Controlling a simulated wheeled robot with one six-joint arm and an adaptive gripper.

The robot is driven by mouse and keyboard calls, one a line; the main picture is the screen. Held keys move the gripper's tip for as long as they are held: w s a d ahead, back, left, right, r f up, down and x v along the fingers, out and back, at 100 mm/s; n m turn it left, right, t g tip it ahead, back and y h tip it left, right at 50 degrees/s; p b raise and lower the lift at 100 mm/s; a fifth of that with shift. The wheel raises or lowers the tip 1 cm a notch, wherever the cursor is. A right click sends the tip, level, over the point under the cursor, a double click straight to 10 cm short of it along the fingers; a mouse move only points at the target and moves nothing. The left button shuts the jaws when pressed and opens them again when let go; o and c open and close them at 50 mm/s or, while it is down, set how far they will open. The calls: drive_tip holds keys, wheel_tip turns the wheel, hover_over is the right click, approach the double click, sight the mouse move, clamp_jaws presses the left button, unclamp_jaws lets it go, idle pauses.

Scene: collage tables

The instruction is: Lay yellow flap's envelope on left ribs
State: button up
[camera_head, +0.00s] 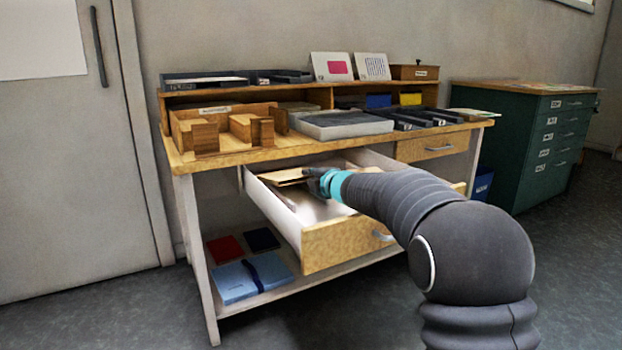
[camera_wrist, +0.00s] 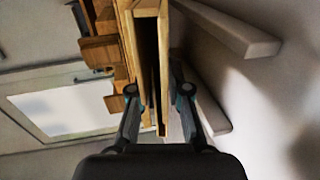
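My gripper (camera_head: 318,182) is inside the pulled-out drawer (camera_head: 330,243). A thin tan flat piece (camera_head: 284,176), which looks like an envelope, lies level at its fingertips. I cannot make out a yellow flap on it. In the wrist view my gripper (camera_wrist: 159,90) has its fingers well apart. A thin tan edge (camera_wrist: 162,110) runs between them, with a gap visible on the right side. Dark ribbed holders sit on the desk top, a left one (camera_head: 397,118) and a right one (camera_head: 441,114); these appear to be the ribs.
The desk top (camera_head: 235,158) overhangs the drawer's back and carries wooden holders (camera_head: 205,135) and a grey tray (camera_head: 342,125). Blue folders (camera_head: 236,282) lie on the low shelf. A green cabinet (camera_head: 535,160) stands right. White drawer walls (camera_wrist: 230,30) are close to my fingers.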

drive_tip(key=o, duration=0.4)
drive_tip(key=shift+c, duration=0.2)
drive_tip(key=v, duration=1.2)
